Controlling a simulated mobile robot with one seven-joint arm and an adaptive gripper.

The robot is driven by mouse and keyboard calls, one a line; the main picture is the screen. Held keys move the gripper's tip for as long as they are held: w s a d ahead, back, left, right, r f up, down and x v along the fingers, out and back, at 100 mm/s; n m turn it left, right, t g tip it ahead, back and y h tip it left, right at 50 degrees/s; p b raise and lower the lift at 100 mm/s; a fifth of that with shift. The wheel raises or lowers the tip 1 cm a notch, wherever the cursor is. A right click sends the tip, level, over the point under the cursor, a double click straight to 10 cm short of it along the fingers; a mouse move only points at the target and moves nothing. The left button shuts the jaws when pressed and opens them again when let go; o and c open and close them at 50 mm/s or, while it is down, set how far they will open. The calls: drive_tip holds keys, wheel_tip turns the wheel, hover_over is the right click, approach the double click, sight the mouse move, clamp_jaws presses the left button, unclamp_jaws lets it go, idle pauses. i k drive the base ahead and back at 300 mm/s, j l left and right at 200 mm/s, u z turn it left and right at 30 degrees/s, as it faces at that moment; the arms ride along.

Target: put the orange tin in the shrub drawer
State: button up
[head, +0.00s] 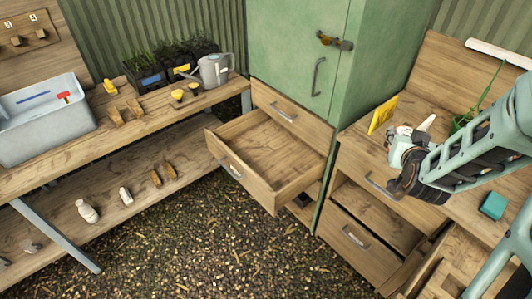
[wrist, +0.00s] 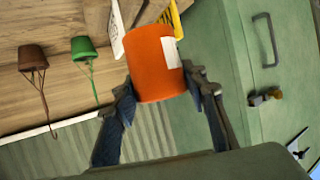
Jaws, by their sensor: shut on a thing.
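My gripper (wrist: 158,92) is shut on the orange tin (wrist: 154,62), with one finger on each side of it in the wrist view. The tin has a pale label on its side. In the head view my gripper (head: 404,148) is over the bench to the right of the green cabinet, and I cannot make out the tin there. A wooden drawer (head: 232,170) under the green cabinet stands pulled out, and its visible floor is bare. Its front has a handle and a small plate that I cannot read, so I cannot tell whether it is the shrub drawer.
A yellow card (head: 382,113) and a teal block (head: 493,205) are on the right bench. A watering can (head: 214,69) and basin (head: 45,118) stand on the left bench. The gravel floor is clear.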

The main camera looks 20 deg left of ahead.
sight(260, 158)
drive_tip(key=i+j, duration=0.2)
drive_tip(key=j, duration=0.25)
drive_tip(key=i+j+u, duration=0.1)
drive_tip(key=j, duration=0.3)
drive_tip(key=i+j, duration=0.35)
drive_tip(key=j+u, duration=0.05)
drive_tip(key=j, duration=0.05)
